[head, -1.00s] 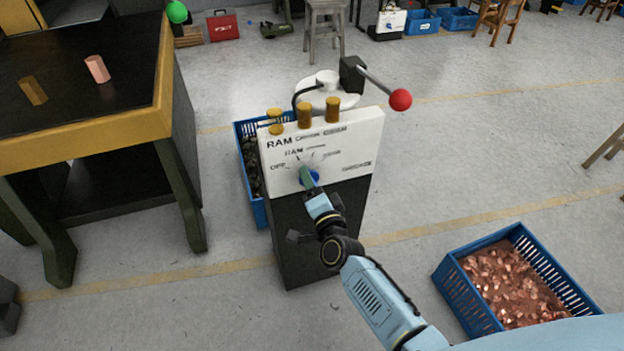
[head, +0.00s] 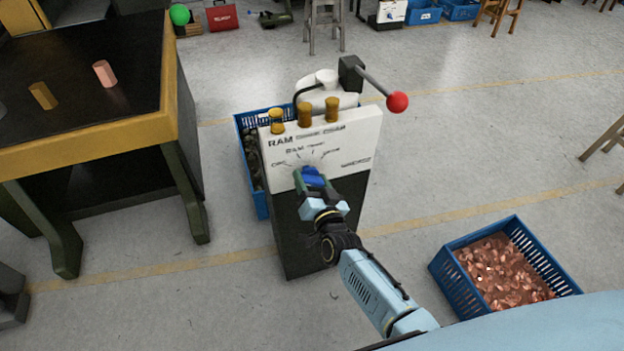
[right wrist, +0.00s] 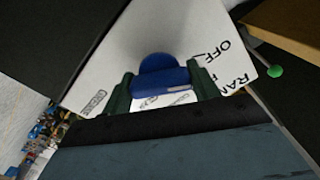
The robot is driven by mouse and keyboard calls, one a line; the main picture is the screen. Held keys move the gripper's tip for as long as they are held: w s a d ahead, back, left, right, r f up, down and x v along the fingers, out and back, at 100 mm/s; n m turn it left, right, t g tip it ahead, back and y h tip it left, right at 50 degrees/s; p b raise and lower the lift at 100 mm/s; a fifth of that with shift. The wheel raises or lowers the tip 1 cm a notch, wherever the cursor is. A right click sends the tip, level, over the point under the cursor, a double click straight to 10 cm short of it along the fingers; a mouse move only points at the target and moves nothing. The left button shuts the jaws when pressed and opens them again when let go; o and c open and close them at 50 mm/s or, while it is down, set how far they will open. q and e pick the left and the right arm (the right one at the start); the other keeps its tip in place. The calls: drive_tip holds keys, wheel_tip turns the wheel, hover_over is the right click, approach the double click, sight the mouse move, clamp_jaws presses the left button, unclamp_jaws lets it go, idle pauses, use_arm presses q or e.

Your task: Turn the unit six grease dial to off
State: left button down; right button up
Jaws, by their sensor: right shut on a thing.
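The blue grease dial (head: 313,176) sits on the white front panel (head: 355,150) of a dark pedestal unit. The panel carries RAM lettering and marks around the dial. My right gripper (head: 312,182) is at the panel, with a finger on each side of the dial, shut on it. In the right wrist view the blue dial (right wrist: 160,78) lies between the two green fingers, with a light pointer mark on its bar. The word OFF (right wrist: 209,48) shows on the panel at the upper right there. My left gripper is not in view.
A red-knobbed lever (head: 397,102) sticks out at the unit's top right. Yellow cylinders (head: 305,116) stand along its top. A blue crate of copper pieces (head: 448,282) is at lower right. A dark yellow-edged table (head: 100,132) stands left. Floor between is open.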

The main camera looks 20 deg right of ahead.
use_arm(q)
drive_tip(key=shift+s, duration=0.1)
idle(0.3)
use_arm(e)
drive_tip(key=o, duration=1)
drive_tip(key=shift+s, duration=0.2)
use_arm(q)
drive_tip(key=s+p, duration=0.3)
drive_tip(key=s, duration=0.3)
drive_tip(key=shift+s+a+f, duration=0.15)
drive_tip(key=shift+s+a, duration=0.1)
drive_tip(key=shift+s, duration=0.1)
use_arm(e)
drive_tip(key=s, duration=1.3)
drive_tip(key=shift+d, duration=0.2)
